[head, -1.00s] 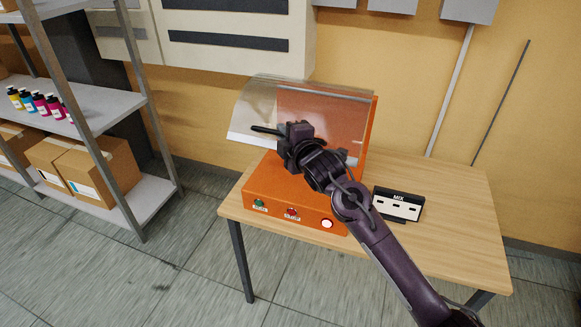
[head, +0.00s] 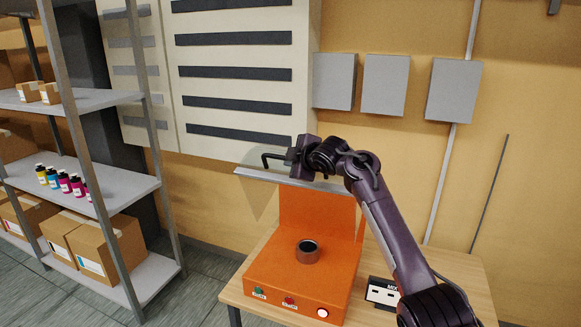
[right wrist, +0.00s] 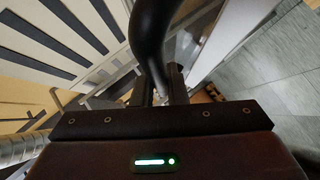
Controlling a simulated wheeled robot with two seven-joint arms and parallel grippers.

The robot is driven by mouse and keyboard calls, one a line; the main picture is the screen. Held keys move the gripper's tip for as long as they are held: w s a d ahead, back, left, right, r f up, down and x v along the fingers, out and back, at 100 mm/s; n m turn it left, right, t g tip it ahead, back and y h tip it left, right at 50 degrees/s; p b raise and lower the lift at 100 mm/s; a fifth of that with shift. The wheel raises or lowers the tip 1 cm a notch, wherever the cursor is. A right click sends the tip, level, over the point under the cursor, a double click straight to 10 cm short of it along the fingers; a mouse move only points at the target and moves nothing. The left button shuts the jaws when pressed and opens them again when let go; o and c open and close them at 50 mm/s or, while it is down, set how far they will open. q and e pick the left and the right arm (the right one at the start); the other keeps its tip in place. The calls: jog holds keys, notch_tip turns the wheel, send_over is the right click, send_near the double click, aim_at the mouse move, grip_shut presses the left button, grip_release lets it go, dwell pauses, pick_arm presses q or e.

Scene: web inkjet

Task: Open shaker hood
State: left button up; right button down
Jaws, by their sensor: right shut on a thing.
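The orange shaker (head: 300,285) stands on the wooden table. Its clear hood (head: 262,195) is raised and tilted up, with its pale front edge (head: 300,181) high above the base. A dark round holder (head: 308,251) shows in the uncovered shaker base. My right gripper (head: 290,157) is at the raised front edge and shut on the black hood handle (head: 270,156). The right wrist view also shows the black handle (right wrist: 150,40) running down between the fingers. My left gripper is not in view.
A white-and-black MIX rack (head: 383,292) stands on the table (head: 455,265) right of the shaker. Grey shelves (head: 120,187) with bottles and boxes stand at the left. A wall cabinet (head: 235,80) and grey wall boxes (head: 385,85) are behind.

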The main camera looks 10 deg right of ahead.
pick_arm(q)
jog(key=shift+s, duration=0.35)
pick_arm(e)
jog(key=c, duration=1.7)
grip_release()
jog(key=shift+d, duration=0.1)
